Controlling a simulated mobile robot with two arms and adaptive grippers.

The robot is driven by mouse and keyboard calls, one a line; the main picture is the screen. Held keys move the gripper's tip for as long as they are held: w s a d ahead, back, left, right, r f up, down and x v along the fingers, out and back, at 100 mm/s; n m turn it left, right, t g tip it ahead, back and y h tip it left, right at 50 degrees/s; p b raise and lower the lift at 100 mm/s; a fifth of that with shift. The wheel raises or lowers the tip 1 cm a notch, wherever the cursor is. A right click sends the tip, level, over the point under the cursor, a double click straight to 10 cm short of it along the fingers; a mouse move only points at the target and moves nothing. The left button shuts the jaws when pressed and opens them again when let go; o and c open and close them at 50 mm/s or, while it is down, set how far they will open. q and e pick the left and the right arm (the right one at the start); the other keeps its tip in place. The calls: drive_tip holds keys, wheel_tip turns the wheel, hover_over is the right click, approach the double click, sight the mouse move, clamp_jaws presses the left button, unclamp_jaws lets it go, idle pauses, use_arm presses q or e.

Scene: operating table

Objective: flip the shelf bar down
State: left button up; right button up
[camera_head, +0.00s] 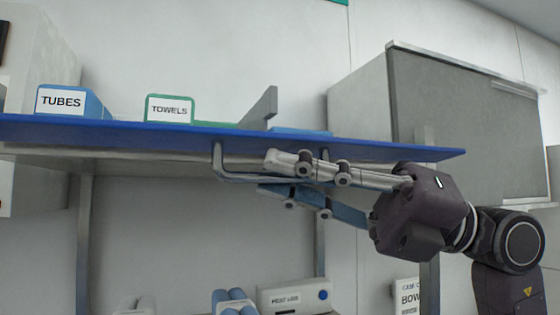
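A thin grey metal shelf bar (219,162) bends down from under the blue-edged shelf (140,132) and runs to the right beneath it. My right gripper (268,176) comes in from the right, just under the shelf. One finger is above the bar and one below it, with a narrow gap between them. The bar's right part is hidden behind the fingers. I cannot tell whether the fingers press on the bar. My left gripper is not in view.
On the shelf stand a blue TUBES bin (72,101), a green TOWELS bin (170,108) and a grey divider (262,108). A grey cabinet (460,120) is at the right. Below are a white box (292,297) and blue rolls (232,302).

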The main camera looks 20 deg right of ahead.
drive_tip(key=shift+w+a+r, duration=0.1)
drive_tip(key=shift+w+a, duration=0.05)
drive_tip(key=shift+a, duration=0.2)
drive_tip(key=shift+c, duration=0.5)
clamp_jaws()
drive_tip(key=w+f+n+g+b, duration=0.1)
drive_tip(key=n+g, duration=0.4)
drive_tip(key=n, duration=0.5)
drive_tip(key=w+f+n+g+y+b, duration=0.1)
drive_tip(key=w+n+g, duration=0.3)
drive_tip(key=n, duration=0.6)
drive_tip(key=shift+w+f+g+b, duration=0.2)
drive_tip(key=shift+f+g+b, duration=0.2)
drive_tip(key=shift+f+b, duration=0.25)
drive_tip(key=shift+a+r, duration=0.1)
